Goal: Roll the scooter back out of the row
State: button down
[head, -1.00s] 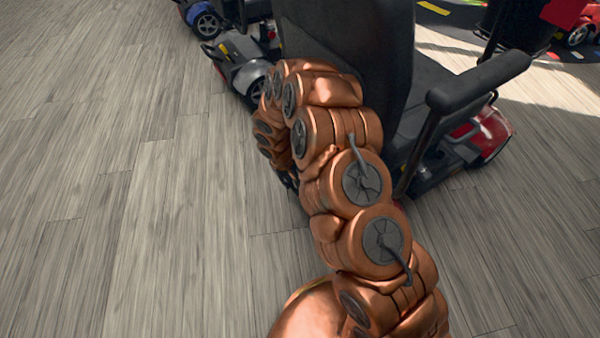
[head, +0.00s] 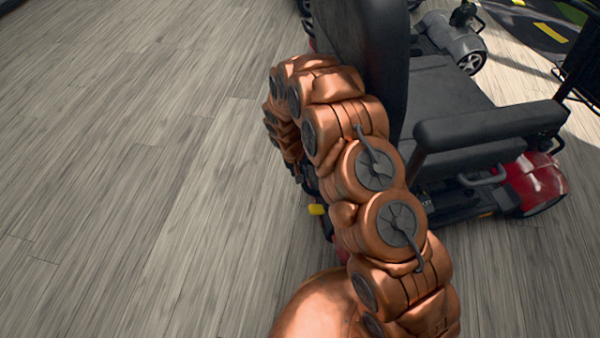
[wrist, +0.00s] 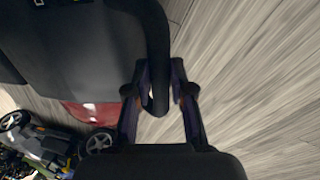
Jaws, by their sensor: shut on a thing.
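The scooter (head: 450,95) has a black seat, a tall black backrest, a black armrest (head: 490,124) and a red body (head: 536,182). It stands upright, just beyond and to the right of my arm in the head view. In the wrist view, my gripper (wrist: 160,90) has a finger on each side of a dark curved bar (wrist: 157,45) of the scooter and is shut on it. Whether the bar belongs to the armrest is hard to tell. The scooter's red body (wrist: 93,113) also shows there. My arm hides my gripper in the head view.
A grey scooter (head: 453,42) stands behind the held one at the top. Another small scooter (wrist: 45,145) shows at the lower left of the wrist view. The plank floor (head: 130,170) on the left is wide and clear. A dark mat (head: 540,25) lies at the top right.

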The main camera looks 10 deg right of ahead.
jog(key=shift+s+a+f, duration=0.1)
jog(key=shift+s+a, duration=0.05)
jog(key=shift+a, duration=0.2)
jog(key=c, duration=1)
grip_release()
notch_tip(320, 180, up, 12)
jog(key=a, duration=0.2)
jog(key=shift+a, duration=0.15)
